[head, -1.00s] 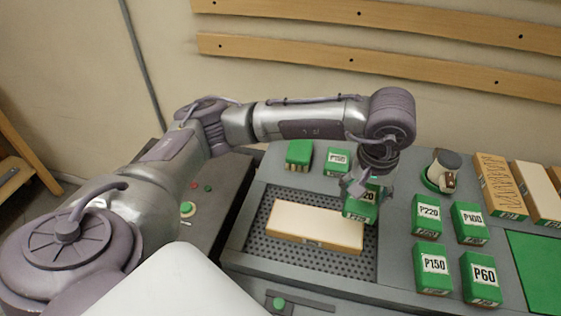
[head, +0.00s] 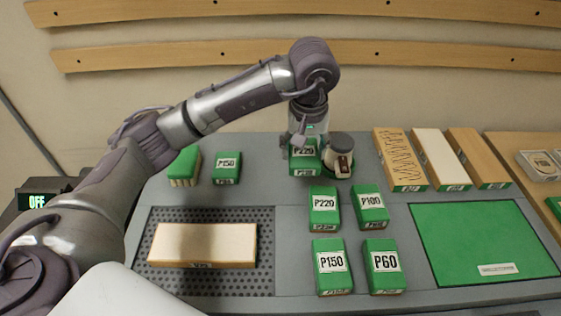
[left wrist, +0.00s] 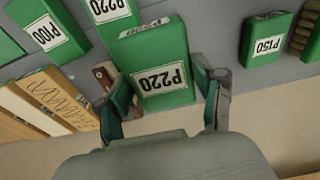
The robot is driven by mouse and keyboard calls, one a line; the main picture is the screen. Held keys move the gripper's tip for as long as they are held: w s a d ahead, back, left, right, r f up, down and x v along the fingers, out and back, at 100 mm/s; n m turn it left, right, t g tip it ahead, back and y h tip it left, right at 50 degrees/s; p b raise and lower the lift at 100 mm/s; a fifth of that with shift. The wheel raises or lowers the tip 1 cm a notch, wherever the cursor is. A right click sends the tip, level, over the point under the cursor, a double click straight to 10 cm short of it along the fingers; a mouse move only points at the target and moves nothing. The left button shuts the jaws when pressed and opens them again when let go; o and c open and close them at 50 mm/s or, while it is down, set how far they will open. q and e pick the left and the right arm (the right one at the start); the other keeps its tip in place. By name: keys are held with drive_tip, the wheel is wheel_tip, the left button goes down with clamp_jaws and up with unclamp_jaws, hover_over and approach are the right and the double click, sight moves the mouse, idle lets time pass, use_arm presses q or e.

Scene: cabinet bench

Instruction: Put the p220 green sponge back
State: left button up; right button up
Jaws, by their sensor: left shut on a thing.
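My left gripper (head: 305,145) is shut on a green sponge block labelled P220 (head: 305,163), behind the sponge group. In the left wrist view the held P220 block (left wrist: 158,62) sits between the two fingers (left wrist: 165,98), its label upside down. I cannot tell whether it touches the bench. Another P220 block (head: 323,207) stands on the bench just in front of it, beside a P100 block (head: 370,207). A P150 block (head: 331,268) and a P60 block (head: 383,266) stand in front of those. My right gripper is not in view.
Another P150 block (head: 227,167) and a brush (head: 184,166) are at the back left. A pale board (head: 203,243) lies on the perforated plate (head: 265,283). Boards (head: 440,160) and a green mat (head: 480,240) are right.

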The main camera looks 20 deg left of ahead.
sight(268, 170)
use_arm(q)
drive_tip(key=a+f, duration=0.1)
drive_tip(key=a, duration=0.1)
drive_tip(key=a+f+p, duration=0.1)
drive_tip(key=a+f, duration=0.1)
drive_tip(key=a, duration=0.1)
drive_tip(key=w+a+f, duration=0.1)
drive_tip(key=a, duration=0.2)
drive_tip(key=shift+w+a+f+p, duration=0.1)
drive_tip(key=shift+f+p, duration=0.05)
drive_tip(key=shift+p, duration=0.2)
drive_tip(key=shift+w+a+f, duration=0.25)
drive_tip(key=shift+a+f, duration=0.2)
drive_tip(key=shift+a, duration=0.1)
drive_tip(key=shift+w+a+f, duration=0.2)
drive_tip(key=shift+a+f, duration=0.25)
drive_tip(key=shift+a, duration=0.05)
wheel_tip(268, 170, down, 3)
drive_tip(key=shift+f+p, duration=0.1)
drive_tip(key=shift+p, duration=0.6)
drive_tip(key=shift+f, duration=0.5)
drive_tip(key=o, duration=1.1)
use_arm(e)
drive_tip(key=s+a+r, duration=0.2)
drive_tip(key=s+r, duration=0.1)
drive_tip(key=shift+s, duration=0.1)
